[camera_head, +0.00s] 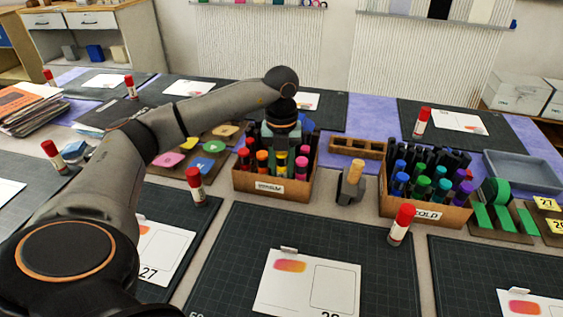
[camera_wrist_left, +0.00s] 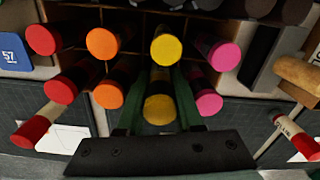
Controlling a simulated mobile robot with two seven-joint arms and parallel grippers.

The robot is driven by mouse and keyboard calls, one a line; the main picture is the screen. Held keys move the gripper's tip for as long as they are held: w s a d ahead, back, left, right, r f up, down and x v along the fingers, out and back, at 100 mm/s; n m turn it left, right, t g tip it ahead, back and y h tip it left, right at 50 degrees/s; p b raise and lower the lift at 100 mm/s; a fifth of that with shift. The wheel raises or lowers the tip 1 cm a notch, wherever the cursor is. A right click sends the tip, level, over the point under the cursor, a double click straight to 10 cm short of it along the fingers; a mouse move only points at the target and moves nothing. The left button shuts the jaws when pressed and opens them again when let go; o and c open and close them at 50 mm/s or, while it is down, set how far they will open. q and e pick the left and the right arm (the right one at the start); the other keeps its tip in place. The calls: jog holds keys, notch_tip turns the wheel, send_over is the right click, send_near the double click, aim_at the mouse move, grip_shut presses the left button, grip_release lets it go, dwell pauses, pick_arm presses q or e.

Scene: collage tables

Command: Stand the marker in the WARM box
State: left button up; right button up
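The WARM box (camera_head: 271,187) is a wooden box in the middle of the head view, holding red, orange, yellow and pink markers upright; its label is hard to read. My left gripper (camera_wrist_left: 160,98) points down over it, its two dark green fingers on either side of a yellow marker (camera_wrist_left: 158,109), appearing to press on it. This marker stands upright in the box's near row, in line with a red (camera_wrist_left: 60,89), an orange (camera_wrist_left: 108,95) and a pink marker (camera_wrist_left: 208,104). In the head view my wrist hides the back of the box. My right gripper is out of view.
The COLD box (camera_head: 424,212) with blue, green and purple markers stands to the right. Between the boxes is a dark stand with a wooden-topped piece (camera_head: 353,180). Red-capped glue sticks (camera_head: 400,225) (camera_head: 196,186) stand nearby. A cutting mat (camera_head: 232,258) with a card lies in front.

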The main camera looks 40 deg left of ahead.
pick_arm(q)
jog(key=shift+o, duration=0.7)
jog(key=shift+s+d+f, duration=0.1)
notch_tip(320, 180, up, 11)
jog(key=shift+r+p, duration=0.2)
jog(key=shift+p, duration=0.8)
jog(key=shift+r, duration=0.6)
